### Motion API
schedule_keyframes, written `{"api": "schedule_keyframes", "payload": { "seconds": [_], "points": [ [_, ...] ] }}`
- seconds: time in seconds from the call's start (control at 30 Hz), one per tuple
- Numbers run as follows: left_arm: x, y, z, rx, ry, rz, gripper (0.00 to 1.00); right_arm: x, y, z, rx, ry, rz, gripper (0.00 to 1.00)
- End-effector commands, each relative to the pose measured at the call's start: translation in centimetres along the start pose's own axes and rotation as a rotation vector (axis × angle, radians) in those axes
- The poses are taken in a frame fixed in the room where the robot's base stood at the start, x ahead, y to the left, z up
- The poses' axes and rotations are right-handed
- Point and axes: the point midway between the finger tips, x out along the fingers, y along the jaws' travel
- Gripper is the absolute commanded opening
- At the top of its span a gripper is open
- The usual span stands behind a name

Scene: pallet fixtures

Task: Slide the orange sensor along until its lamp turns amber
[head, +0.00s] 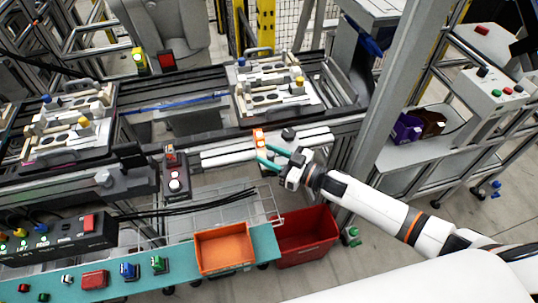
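The orange sensor (259,137) stands upright on a pale horizontal rail (225,157) at the front of the conveyor frame, near the middle of the head view. A small bright patch shows on its face; I cannot make out a lamp colour for certain. My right gripper (262,153) comes in from the right, with its two teal fingers spread apart. The fingertips are at the sensor's lower front, close to it; I cannot tell whether they touch it. My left gripper is not in view.
A dark block (288,134) sits on the rail right of the sensor. A button box (175,183) stands at the rail's left. Below are an orange bin (225,248), a red bin (307,237) and a teal shelf (262,242). A grey post (397,90) rises at right.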

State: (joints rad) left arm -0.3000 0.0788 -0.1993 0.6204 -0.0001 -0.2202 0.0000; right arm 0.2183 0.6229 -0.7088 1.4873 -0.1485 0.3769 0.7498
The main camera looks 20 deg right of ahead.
Motion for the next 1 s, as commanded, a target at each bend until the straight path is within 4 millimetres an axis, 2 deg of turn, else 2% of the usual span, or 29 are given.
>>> {"api": "schedule_keyframes", "payload": {
  "seconds": [0.27,0.37,0.47,0.8,1.0],
  "points": [
    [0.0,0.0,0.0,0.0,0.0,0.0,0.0,0.0,0.1,0.0,0.0,-0.002,0.001,0.4],
    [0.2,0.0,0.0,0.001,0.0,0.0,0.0,-0.6,0.1,-0.1,0.0,-0.001,0.001,0.4],
    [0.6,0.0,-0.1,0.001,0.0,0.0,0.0,-2.0,0.1,-0.2,-0.001,0.001,0.001,0.4],
    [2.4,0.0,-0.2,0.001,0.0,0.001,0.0,-9.1,0.1,-0.4,0.001,0.003,0.001,0.4],
    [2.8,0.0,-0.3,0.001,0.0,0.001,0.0,-11.5,0.0,-0.1,0.0,0.0,0.001,0.4]
  ]
}}
